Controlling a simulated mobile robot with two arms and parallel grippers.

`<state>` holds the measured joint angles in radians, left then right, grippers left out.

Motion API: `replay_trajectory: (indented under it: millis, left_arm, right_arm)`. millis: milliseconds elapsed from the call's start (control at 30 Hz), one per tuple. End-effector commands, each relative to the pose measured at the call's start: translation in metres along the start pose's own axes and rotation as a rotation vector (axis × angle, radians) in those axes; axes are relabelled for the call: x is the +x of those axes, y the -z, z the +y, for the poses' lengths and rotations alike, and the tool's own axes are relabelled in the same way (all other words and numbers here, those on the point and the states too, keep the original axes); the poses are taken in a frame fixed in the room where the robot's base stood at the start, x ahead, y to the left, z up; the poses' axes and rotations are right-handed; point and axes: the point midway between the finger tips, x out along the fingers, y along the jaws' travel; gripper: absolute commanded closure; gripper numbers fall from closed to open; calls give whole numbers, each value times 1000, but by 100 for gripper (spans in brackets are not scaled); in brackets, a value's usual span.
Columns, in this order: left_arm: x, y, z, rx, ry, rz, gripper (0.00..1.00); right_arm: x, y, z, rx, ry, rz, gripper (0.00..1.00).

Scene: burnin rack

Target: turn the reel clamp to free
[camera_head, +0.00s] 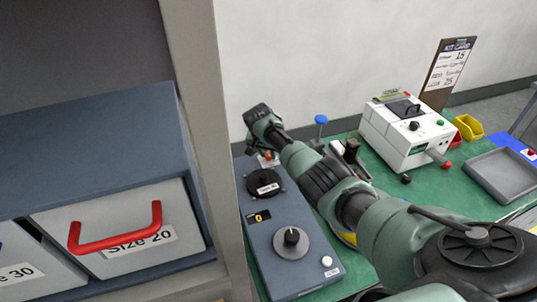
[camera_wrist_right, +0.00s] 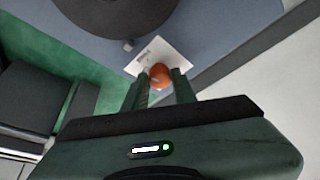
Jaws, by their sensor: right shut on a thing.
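The reel clamp looks like a small orange-red knob (camera_wrist_right: 160,74) over a white printed label (camera_wrist_right: 172,50) at the corner of a blue-grey unit (camera_head: 275,232). The knob also shows small in the head view (camera_head: 268,156), partly hidden by my wrist. My right gripper (camera_wrist_right: 160,84) is shut on the knob, with one finger on each side. In the head view my right gripper (camera_head: 266,154) reaches down at the far end of the unit. A black round reel (camera_head: 264,182) lies just nearer on the unit; its edge shows in the wrist view (camera_wrist_right: 115,12). The label's wording is unreadable. My left gripper is not in view.
A blue-topped post (camera_head: 320,120) and a white tester (camera_head: 405,130) stand beyond my right arm on the green bench. A shelf with a red-handled drawer (camera_head: 120,235) fills the left.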

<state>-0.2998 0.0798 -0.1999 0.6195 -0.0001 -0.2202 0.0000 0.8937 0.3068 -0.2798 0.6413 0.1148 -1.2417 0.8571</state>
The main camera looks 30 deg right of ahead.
Motion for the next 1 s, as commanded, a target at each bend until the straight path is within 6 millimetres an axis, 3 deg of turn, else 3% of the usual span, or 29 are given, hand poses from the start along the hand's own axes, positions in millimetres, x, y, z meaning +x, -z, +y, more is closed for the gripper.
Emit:
replay_trajectory:
  millis: [300,867,900,967,1000]
  left_arm:
    - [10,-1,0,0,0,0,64]
    - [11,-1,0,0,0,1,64]
    - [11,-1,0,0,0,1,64]
    - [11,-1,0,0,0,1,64]
    - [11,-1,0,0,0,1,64]
  right_arm:
    - [0,0,-2,118,-46,1,100]
    - [-1,1,-2,143,-56,1,100]
    - [-1,1,-2,142,-56,1,65]
    - [-1,1,-2,142,-57,1,52]
    - [-1,1,-2,142,-57,1,52]
